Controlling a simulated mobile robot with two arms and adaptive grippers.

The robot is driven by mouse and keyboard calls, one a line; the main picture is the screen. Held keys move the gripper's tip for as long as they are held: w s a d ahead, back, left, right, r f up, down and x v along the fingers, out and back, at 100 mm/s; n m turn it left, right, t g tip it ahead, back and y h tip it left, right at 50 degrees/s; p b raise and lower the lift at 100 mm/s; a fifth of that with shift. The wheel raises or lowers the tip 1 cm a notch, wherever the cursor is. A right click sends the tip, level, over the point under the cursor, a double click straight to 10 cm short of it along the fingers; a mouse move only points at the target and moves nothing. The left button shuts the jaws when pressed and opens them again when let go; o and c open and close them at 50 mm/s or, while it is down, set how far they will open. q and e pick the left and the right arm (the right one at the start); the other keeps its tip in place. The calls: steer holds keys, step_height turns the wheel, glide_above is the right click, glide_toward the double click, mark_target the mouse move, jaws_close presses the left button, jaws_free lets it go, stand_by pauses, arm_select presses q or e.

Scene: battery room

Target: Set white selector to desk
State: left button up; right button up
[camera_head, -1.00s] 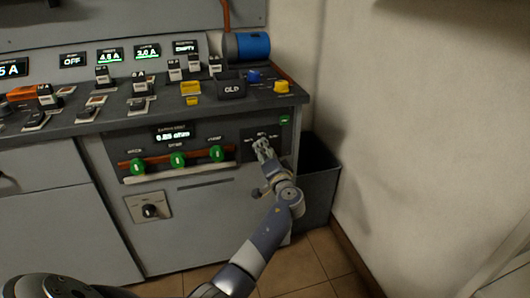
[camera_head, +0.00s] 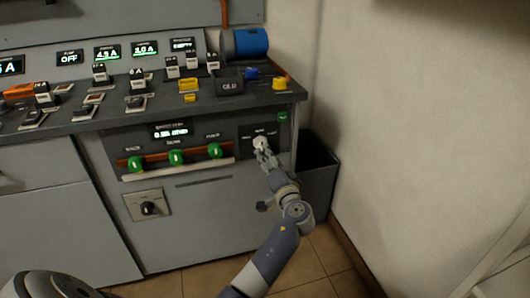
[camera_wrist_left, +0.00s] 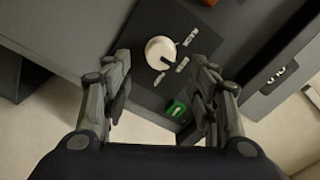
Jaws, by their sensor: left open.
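The white selector (camera_head: 260,141) is a round knob on a dark panel (camera_head: 245,153) at the right end of the cabinet front. My right gripper is not in view.
A green tag (camera_wrist_left: 176,108) sits on the panel near the selector. Left of it are green knobs (camera_head: 176,158) on an orange bar, and a lower rotary switch (camera_head: 149,208). A dark bin (camera_head: 318,180) stands right of the cabinet, near the wall. The floor in front is clear.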

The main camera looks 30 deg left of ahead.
arm_select(q)
steer(key=v, duration=0.5)
steer(key=shift+s+d, duration=0.2)
steer(key=shift+d, duration=0.1)
